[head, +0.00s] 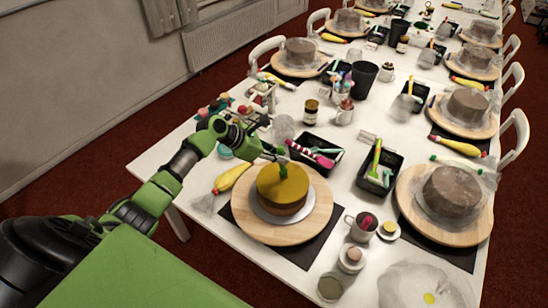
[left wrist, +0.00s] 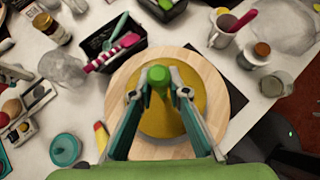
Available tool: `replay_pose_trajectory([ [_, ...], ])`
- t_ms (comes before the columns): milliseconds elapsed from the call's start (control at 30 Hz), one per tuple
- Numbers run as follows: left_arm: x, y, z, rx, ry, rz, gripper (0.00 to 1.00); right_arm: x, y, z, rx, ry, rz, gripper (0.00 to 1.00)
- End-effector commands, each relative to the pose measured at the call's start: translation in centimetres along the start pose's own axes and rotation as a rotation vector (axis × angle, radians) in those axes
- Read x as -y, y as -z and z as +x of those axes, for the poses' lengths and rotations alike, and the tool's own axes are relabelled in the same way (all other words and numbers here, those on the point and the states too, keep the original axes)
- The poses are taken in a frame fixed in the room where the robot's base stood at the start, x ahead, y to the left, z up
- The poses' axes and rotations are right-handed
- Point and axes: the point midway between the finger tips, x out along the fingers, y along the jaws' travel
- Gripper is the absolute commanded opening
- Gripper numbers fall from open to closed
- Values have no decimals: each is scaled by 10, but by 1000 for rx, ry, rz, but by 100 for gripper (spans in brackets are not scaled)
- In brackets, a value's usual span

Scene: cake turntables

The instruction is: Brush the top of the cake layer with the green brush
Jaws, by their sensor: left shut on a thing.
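The cake layer (head: 283,188) is round, with a yellow top and brown side. It sits on a silver board (head: 296,213) on a round wooden turntable (head: 318,217). My left gripper (head: 279,158) is above the cake's far part, shut on the green brush (head: 282,170), which points down at the cake top. In the left wrist view the brush (left wrist: 158,82) is between the two fingers, over the yellow cake (left wrist: 188,128). I cannot tell whether its bristles touch the cake. My right gripper is not in view.
A black tray (head: 335,156) with a pink-striped tool stands behind the turntable. A yellow piping bag (head: 232,177) lies to its left; a mug (head: 360,228) and small jars stand to its right. More wrapped cakes on turntables (head: 490,213) line the table.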

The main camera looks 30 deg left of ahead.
Motion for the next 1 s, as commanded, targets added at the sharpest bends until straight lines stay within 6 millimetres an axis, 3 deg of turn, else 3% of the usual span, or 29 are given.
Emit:
replay_pose_trajectory([
  [1000,-6,-33,37,1,0,0,0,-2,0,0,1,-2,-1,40],
])
